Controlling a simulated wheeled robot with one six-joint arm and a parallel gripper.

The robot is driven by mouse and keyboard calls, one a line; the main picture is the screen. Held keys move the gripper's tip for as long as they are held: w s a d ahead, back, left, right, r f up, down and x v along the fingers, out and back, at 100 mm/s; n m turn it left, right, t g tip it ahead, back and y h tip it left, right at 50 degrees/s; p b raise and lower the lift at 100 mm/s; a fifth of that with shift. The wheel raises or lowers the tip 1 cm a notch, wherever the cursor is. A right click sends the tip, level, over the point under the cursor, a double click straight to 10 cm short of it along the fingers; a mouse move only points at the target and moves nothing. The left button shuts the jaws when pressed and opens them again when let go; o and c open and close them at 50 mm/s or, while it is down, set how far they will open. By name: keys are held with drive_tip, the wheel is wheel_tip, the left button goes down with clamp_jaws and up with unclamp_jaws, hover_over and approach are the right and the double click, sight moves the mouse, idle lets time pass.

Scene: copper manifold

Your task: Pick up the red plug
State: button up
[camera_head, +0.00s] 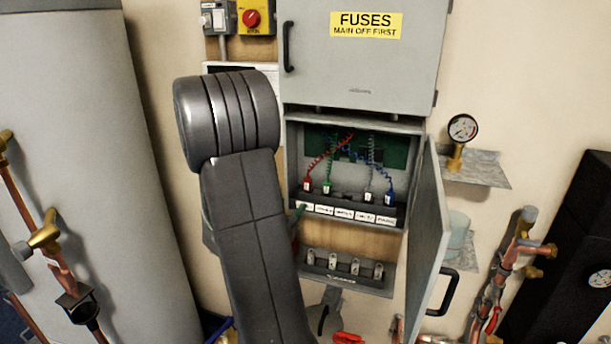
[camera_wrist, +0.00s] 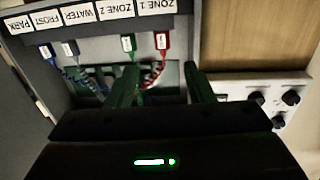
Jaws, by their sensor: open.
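The red plug (camera_head: 307,184) stands at the left end of a row of plugs in the open lower box, with a coiled red lead rising from it. In the wrist view the red plug (camera_wrist: 162,42) sits under the ZONE 1 label. My gripper (camera_wrist: 164,78) is open and empty; its two green fingers straddle the line of the red lead, with the plug beyond their tips. Whether the fingers touch the lead I cannot tell. In the head view my arm hides most of the gripper.
The green plug (camera_wrist: 129,43) is close to the red one, near the left finger. Grey (camera_head: 368,197) and blue (camera_head: 389,197) plugs stand farther right in the head view. The box door (camera_head: 428,235) hangs open on the right. A hook rack (camera_head: 345,282) is below.

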sight(306, 184)
drive_tip(key=shift+h, duration=0.4)
drive_tip(key=p+x, duration=0.1)
drive_tip(key=x, duration=0.7)
drive_tip(key=shift+w+r+p, duration=0.1)
drive_tip(key=shift+w+p, duration=0.25)
drive_tip(key=p+x, duration=0.2)
drive_tip(key=x, duration=0.3)
drive_tip(key=shift+w+a, duration=0.15)
drive_tip(key=c, duration=1)
